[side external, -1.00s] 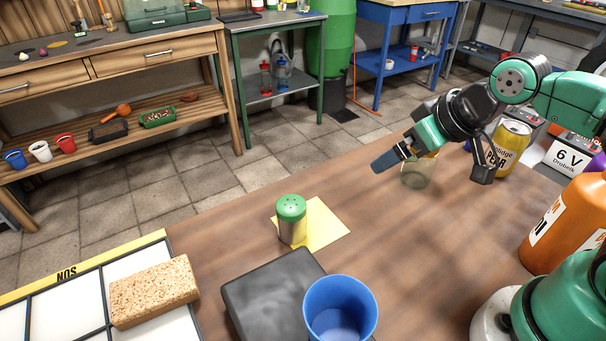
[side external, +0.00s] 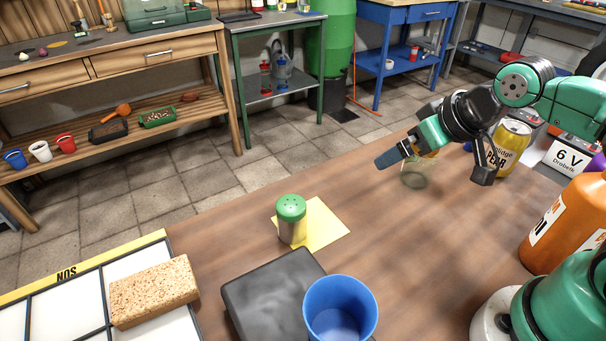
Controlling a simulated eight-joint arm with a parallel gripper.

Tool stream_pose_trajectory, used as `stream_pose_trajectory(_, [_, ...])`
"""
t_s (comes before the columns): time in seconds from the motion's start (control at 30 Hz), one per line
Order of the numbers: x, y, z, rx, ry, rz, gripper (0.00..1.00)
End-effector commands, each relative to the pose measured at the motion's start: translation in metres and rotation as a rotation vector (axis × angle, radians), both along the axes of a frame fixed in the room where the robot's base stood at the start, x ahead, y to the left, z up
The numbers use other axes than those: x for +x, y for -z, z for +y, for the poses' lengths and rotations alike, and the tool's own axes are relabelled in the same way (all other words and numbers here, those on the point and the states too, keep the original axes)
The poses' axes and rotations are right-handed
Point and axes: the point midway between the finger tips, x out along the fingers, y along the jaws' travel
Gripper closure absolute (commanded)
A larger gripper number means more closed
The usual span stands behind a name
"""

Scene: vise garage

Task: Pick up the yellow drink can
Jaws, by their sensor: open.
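The yellow drink can (side external: 512,146) stands upright on the far right of the wooden workbench, with dark lettering and a silver top. Its left side is partly hidden by my gripper. My gripper (side external: 436,168) is open, with its two fingers spread apart just left of the can. One finger shows in front of the can's lower left edge; I cannot tell whether it touches. A clear glass (side external: 415,176) stands under and behind the other finger, partly hidden.
A battery (side external: 572,152) marked 6 V stands right of the can, and an orange bottle (side external: 566,222) is nearer. A green-topped shaker (side external: 291,218) on a yellow note, a blue cup (side external: 340,308), a dark block (side external: 270,290) and a sponge (side external: 155,291) lie front left. The bench middle is clear.

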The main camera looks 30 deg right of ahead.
Motion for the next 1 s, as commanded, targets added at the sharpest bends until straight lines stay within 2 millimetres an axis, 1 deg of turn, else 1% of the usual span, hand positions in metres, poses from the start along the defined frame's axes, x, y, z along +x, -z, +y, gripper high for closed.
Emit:
stream_pose_trajectory(0.07, [0.001,0.000,-0.003,-0.001,0.017,0.009,0.00])
stream_pose_trajectory(0.17, [0.007,-0.002,-0.014,-0.009,0.095,0.046,0.00])
stream_pose_trajectory(0.27, [0.017,-0.004,-0.037,-0.029,0.252,0.109,0.00])
stream_pose_trajectory(0.37, [0.028,-0.004,-0.069,-0.063,0.468,0.174,0.00])
stream_pose_trajectory(0.5, [0.040,0.001,-0.117,-0.128,0.802,0.227,0.00])
stream_pose_trajectory(0.67, [0.047,0.011,-0.170,-0.226,1.205,0.220,0.00])
stream_pose_trajectory(0.7, [0.047,0.015,-0.183,-0.255,1.308,0.206,0.00])
stream_pose_trajectory(0.83, [0.043,0.030,-0.221,-0.361,1.639,0.121,0.00])
stream_pose_trajectory(0.9, [0.037,0.039,-0.238,-0.422,1.801,0.056,0.00])
stream_pose_trajectory(1.0, [0.029,0.052,-0.254,-0.503,1.988,-0.043,0.00])
